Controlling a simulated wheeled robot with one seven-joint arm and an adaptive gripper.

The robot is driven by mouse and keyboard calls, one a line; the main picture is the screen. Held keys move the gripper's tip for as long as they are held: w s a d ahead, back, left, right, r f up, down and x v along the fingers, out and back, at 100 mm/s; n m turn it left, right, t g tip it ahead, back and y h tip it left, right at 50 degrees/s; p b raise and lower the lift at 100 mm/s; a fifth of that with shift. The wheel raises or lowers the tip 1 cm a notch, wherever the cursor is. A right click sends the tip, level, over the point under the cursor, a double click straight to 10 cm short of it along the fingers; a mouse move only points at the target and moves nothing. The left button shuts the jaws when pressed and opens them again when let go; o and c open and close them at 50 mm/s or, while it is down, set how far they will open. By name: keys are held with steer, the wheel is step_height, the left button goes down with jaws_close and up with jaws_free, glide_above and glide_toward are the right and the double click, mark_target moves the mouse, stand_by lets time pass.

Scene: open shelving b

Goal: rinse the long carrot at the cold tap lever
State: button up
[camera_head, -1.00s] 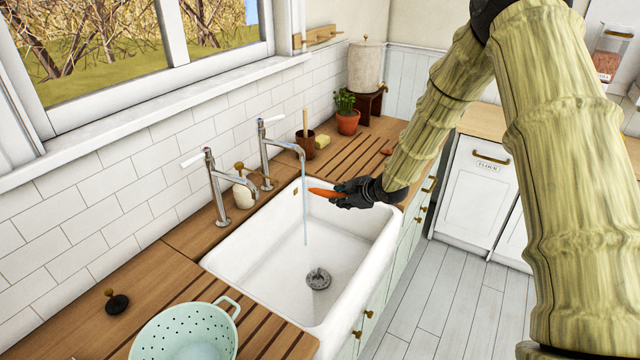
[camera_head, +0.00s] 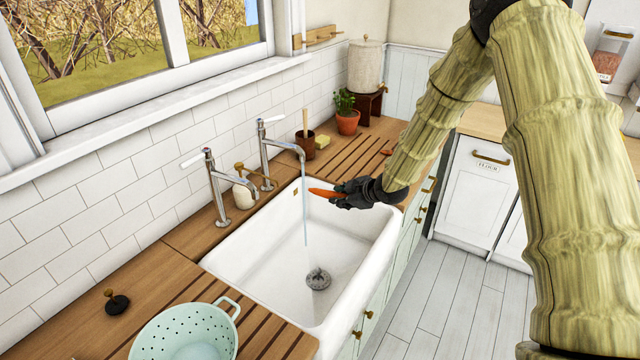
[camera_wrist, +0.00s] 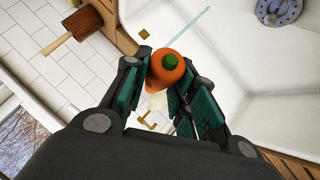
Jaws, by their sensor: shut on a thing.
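My gripper (camera_head: 348,193) is shut on the long orange carrot (camera_head: 322,193) over the right end of the white sink (camera_head: 262,270). In the wrist view the carrot (camera_wrist: 169,75) sits between the dark green finger pads, its green top end facing the camera. The far tap (camera_head: 268,150) runs, and a thin stream of water (camera_head: 305,215) falls from its spout into the sink. The carrot's tip is at or beside the stream; I cannot tell if it touches. The nearer tap (camera_head: 216,190) has a red mark at its lever and shows no water.
A mint colander (camera_head: 186,335) and a black plug (camera_head: 117,304) are on the near wooden counter. A soap bottle (camera_head: 243,190) stands between the taps.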

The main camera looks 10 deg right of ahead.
steer(key=s+r+p, duration=0.2)
steer(key=s+r, duration=0.2)
steer(key=s, duration=0.1)
steer(key=shift+d, duration=0.3)
stand_by(0.4)
steer(key=shift+a+f, duration=0.1)
stand_by(0.4)
steer(key=s+a+f+m+h+b, duration=0.2)
steer(key=s+a+f+b, duration=0.1)
steer(key=s+f, duration=0.3)
steer(key=s+a+f+m+t+h+b, duration=0.1)
steer(key=s+a+f+m+h+b, duration=0.1)
steer(key=s+f, duration=0.5)
steer(key=s+a+m+b, duration=0.1)
steer(key=a+b, duration=0.1)
steer(key=a, duration=0.1)
steer(key=shift+s+a, duration=0.3)
steer(key=shift+a, duration=0.1)
